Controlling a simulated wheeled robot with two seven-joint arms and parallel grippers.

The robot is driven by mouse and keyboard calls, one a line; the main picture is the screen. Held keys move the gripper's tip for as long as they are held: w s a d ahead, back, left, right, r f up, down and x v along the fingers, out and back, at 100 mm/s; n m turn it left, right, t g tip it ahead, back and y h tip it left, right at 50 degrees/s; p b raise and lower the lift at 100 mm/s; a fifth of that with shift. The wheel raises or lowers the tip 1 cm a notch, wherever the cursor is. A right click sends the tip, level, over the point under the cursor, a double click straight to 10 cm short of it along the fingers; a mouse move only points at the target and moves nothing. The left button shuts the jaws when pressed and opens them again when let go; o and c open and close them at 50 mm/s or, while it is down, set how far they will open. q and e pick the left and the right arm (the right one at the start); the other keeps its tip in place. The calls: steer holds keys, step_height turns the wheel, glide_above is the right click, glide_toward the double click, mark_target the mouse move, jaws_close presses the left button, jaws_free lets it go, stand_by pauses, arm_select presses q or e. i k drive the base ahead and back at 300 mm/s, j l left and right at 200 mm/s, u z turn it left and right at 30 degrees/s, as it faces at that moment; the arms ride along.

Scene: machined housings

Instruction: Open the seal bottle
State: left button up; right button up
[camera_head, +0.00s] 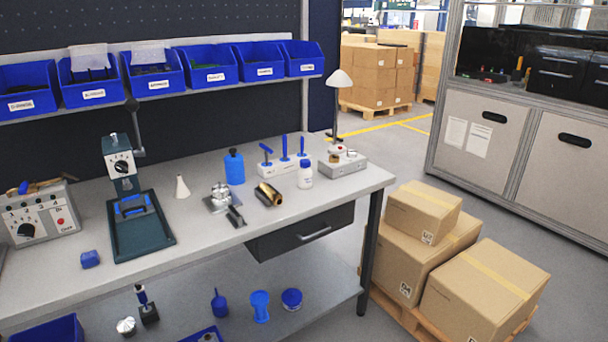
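Several bottle-like things stand upright on the grey workbench (75,265), and I cannot tell from their labels which is the seal bottle. A small white bottle (306,179) with a blue cap (305,163) and a label stands near the front right of the bench; its cap is on. A blue bottle (235,171) with a black top (233,152) stands farther back, also closed. A white cone-shaped bottle (182,189) with a narrow tip stands to their left. Neither of my grippers is in view.
A brass cylinder (268,194), a metal fixture (220,198) and a stand of blue-handled tools (284,163) surround the bottles. A dark press (140,222) and control box (38,215) stand left.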

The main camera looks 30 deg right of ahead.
mark_target(305, 174)
steer(key=i+l+z, duration=0.3)
steer(key=i+l, duration=0.15)
steer(key=l, duration=0.25)
steer(key=i+l+z, duration=0.3)
steer(key=i+l, duration=0.2)
steer(key=l, duration=0.1)
